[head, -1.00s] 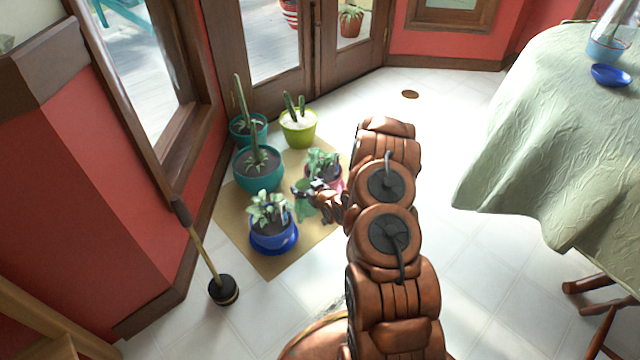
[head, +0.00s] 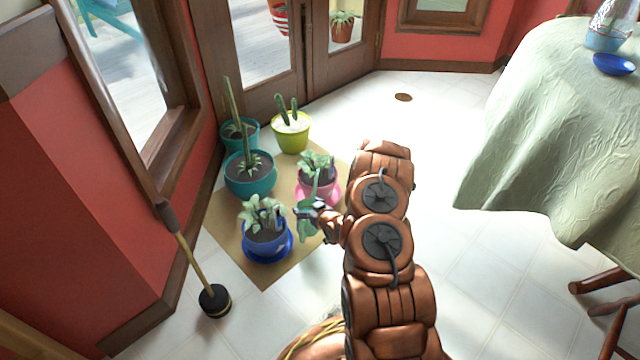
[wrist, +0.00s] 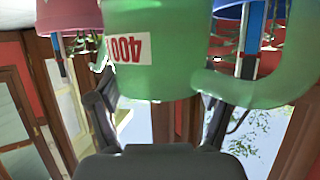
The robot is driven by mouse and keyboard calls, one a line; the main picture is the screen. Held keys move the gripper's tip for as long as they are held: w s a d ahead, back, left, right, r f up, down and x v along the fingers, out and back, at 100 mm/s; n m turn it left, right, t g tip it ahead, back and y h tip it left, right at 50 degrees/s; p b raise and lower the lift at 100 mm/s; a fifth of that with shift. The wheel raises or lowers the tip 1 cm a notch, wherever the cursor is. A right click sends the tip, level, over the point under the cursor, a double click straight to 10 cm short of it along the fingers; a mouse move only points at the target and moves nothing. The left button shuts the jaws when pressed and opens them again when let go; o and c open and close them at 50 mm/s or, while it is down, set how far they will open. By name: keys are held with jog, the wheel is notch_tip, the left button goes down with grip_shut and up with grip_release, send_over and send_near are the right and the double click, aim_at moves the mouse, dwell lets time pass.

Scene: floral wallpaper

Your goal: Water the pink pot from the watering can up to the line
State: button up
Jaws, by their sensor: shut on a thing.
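The pink pot (head: 311,187) holds a leafy plant and stands on a pink saucer on the tan mat. It also shows in the wrist view (wrist: 76,14), at the upper left. The green watering can (head: 307,228) is in front of the pot, with its spout reaching up toward the plant. In the wrist view the can (wrist: 150,70) fills the upper middle and bears a label reading 400. My gripper (head: 322,216) is shut on the can; its two fingers (wrist: 158,112) show below the can. The line and any water are not visible.
A blue pot (head: 268,247) on a blue saucer is close to the can's left. Teal pots (head: 250,180) and a lime cactus pot (head: 291,137) stand behind. The cloth-covered table (head: 540,140) is at right, with open floor between.

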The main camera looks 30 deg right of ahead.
aim_at(303, 209)
jog(key=shift+f+b, duration=1.1)
jog(key=shift+f, duration=0.9)
jog(key=shift+d+r+m+g+b, duration=0.1)
jog(key=shift+r+m+g+b, duration=0.3)
jog(key=shift+r, duration=0.6)
jog(key=shift+w+r+g+y, duration=0.1)
jog(key=shift+r+g+y, duration=0.2)
jog(key=shift+r, duration=0.65)
jog(key=shift+w+d+r+m+g+y, duration=0.2)
jog(key=shift+r+m+g+y, duration=0.15)
jog(key=shift+r, duration=0.4)
jog(key=shift+r+g+p, duration=0.25)
jog(key=shift+r+p, duration=0.05)
jog(key=shift+r, duration=0.25)
jog(key=shift+d+r, duration=0.1)
